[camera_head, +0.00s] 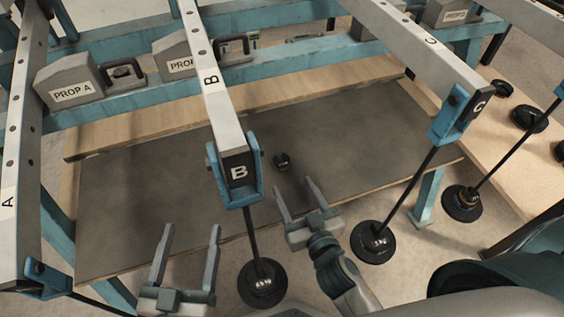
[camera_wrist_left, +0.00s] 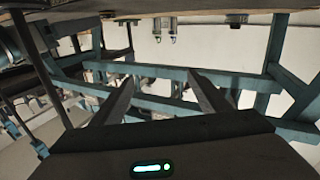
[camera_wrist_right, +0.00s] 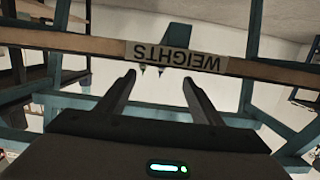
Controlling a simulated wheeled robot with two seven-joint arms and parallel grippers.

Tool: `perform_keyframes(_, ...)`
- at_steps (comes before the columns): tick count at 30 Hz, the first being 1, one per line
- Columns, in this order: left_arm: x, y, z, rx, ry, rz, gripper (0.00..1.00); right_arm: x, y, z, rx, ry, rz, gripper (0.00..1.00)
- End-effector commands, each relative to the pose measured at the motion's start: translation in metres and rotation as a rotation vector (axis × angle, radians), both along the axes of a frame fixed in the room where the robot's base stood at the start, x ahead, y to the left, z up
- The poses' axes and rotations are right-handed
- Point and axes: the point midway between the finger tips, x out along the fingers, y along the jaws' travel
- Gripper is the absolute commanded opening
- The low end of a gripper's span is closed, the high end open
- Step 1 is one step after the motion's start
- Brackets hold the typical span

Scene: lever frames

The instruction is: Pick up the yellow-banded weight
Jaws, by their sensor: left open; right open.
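A small dark round weight (camera_head: 281,161) lies on the dark grey mat (camera_head: 340,125); its band colour is too small to tell. A dark round hanger (camera_head: 461,204) on a rod at the right shows a yellowish ring around its middle; I cannot tell whether this ring is a separate weight. My right gripper (camera_head: 294,188) is open and empty, in front of the small weight in the head view and apart from it. My left gripper (camera_head: 188,245) is open and empty at the lower left. Neither wrist view shows a yellow band.
Lever B (camera_head: 225,125) reaches over the mat between me and the props. Hangers stand out at the front, one under B (camera_head: 262,284) and one under C (camera_head: 373,242). More dark weights (camera_head: 529,118) lie on the wooden board at right. A WEIGHTS label (camera_wrist_right: 176,57) faces my right wrist.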

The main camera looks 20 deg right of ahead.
Motion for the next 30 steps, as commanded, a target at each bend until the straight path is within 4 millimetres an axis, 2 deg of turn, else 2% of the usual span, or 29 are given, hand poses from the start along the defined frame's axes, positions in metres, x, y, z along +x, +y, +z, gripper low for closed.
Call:
perform_keyframes(6,-0.001,-0.002,0.007,-0.014,-0.037,-0.001,0.69,0.035,0.001,-0.005,-0.002,-0.002,0.001,0.60)
perform_keyframes(12,-0.002,-0.003,0.014,-0.026,-0.073,0.001,0.69,0.059,0.002,-0.009,-0.001,-0.001,0.001,0.60)
perform_keyframes(30,-0.003,-0.003,0.016,-0.029,-0.089,0.000,0.69,0.070,0.001,-0.010,-0.002,0.000,0.000,0.60)
